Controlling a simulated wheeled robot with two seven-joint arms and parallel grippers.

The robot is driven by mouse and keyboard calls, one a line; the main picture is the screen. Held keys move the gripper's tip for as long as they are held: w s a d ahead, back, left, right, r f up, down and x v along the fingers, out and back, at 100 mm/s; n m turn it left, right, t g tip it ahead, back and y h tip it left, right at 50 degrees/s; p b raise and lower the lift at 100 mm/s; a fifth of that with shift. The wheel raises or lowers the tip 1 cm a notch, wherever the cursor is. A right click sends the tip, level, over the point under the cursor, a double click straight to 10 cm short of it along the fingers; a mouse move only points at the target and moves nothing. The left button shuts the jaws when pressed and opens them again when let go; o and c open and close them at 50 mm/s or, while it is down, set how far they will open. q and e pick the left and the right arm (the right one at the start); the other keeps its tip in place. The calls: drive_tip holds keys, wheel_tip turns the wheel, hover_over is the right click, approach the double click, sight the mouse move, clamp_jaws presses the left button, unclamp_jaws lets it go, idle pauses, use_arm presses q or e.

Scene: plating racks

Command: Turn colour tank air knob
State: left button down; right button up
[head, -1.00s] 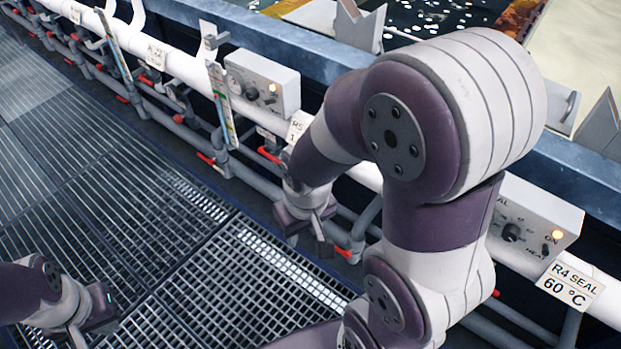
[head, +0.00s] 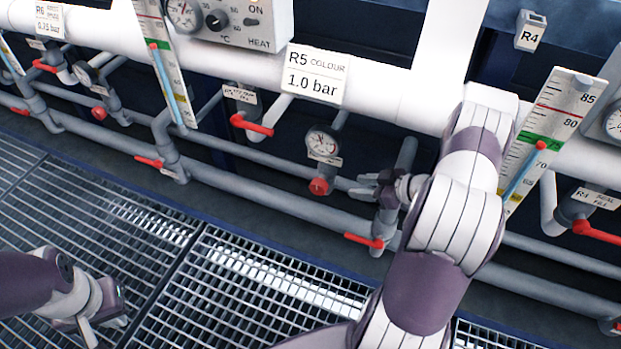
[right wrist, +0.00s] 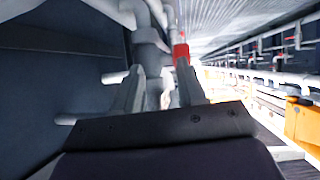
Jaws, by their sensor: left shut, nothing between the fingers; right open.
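The R5 COLOUR label (head: 317,77) reads 1.0 bar and hangs on the white pipe. Below it a round pressure gauge (head: 321,143) sits above a small red knob (head: 319,186), which I take as the colour tank air knob. My right gripper (head: 368,187) is open to the right of the knob, apart from it, in front of a grey vertical pipe. In the right wrist view its open fingers (right wrist: 160,80) show with a grey pipe and a red part beyond them. My left gripper (head: 106,318) is shut and empty over the floor grating at lower left.
Red lever handles stick out nearby: one (head: 252,125) left of the gauge, another (head: 364,241) below my right gripper. A heater box (head: 240,22) stands above. A level scale (head: 545,135) stands right of my right arm. Grating (head: 250,270) covers the floor.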

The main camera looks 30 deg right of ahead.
sight(322, 182)
drive_tip(key=w+a+b, duration=0.1)
drive_tip(key=w+a, duration=0.1)
drive_tip(key=a, duration=0.1)
drive_tip(key=w+a+f+y+b, duration=0.1)
drive_tip(key=w+a+b, duration=0.1)
drive_tip(key=w+a, duration=0.1)
drive_tip(key=w+a+n+y+b, duration=0.1)
drive_tip(key=w+a+b, duration=0.1)
drive_tip(key=w+a, duration=0.1)
drive_tip(key=shift+a+f, duration=0.15)
drive_tip(key=shift+f, duration=0.25)
drive_tip(key=shift+w+a, duration=0.3)
